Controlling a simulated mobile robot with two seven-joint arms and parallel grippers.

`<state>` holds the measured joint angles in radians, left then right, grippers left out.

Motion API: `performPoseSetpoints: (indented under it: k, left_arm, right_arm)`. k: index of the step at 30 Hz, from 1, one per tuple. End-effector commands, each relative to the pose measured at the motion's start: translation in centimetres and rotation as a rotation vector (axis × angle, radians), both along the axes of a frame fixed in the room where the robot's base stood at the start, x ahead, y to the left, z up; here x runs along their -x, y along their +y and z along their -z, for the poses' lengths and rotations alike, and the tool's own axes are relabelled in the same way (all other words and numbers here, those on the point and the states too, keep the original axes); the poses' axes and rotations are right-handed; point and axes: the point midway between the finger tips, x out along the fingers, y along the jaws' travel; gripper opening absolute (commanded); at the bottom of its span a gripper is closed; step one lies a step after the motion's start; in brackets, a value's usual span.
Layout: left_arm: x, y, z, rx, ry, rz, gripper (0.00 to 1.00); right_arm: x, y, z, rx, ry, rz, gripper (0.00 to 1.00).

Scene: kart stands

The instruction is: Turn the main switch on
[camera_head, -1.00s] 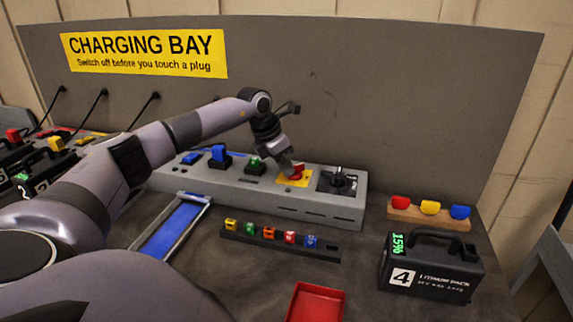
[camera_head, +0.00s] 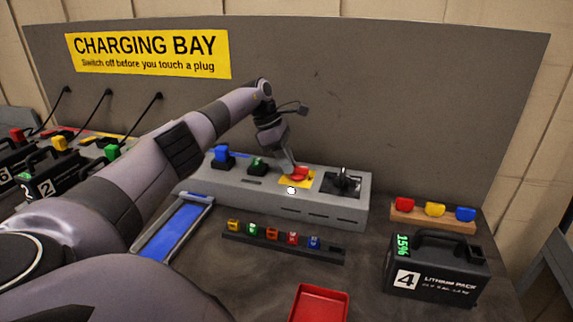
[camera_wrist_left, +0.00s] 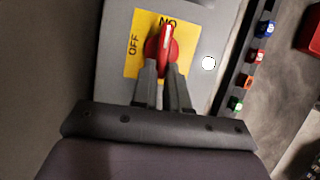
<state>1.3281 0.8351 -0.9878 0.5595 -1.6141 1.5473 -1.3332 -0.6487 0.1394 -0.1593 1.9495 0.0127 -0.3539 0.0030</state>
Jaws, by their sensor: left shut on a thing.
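The main switch is a red rotary handle (camera_head: 301,173) on a yellow plate (camera_head: 284,182), set in a grey control box (camera_head: 240,191). In the left wrist view the red handle (camera_wrist_left: 167,42) points up to the ON label, which appears upside down. The OFF label is at the plate's left. My left gripper (camera_head: 288,166) reaches down from behind and is shut on the handle. Its fingers (camera_wrist_left: 162,68) also show in the left wrist view. A round lamp (camera_head: 291,190) beside the plate glows white. My right gripper is not in view.
A rail of coloured pieces (camera_head: 325,251), red tray (camera_head: 319,303) and battery pack 4 (camera_head: 434,268) lie in front.

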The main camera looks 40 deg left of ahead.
Motion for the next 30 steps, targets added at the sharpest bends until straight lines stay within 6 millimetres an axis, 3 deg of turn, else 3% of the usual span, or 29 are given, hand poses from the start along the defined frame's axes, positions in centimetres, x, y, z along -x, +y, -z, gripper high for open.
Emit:
performPoseSetpoints:
  k: [26,27,29,30]
  left_arm:
    - [-0.29,0.17,-0.25,-0.004,-0.006,0.079,0.0]
    - [-0.29,0.17,-0.25,-0.004,-0.006,0.079,0.23]
    - [-0.28,0.16,-0.22,-0.003,-0.005,0.08,0.39]
    - [-0.27,0.16,-0.21,-0.003,-0.005,0.079,0.39]
  right_arm:
    - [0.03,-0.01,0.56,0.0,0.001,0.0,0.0]
    - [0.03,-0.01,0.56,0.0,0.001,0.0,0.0]
    - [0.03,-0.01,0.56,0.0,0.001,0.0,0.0]
    - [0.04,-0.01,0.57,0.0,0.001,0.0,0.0]
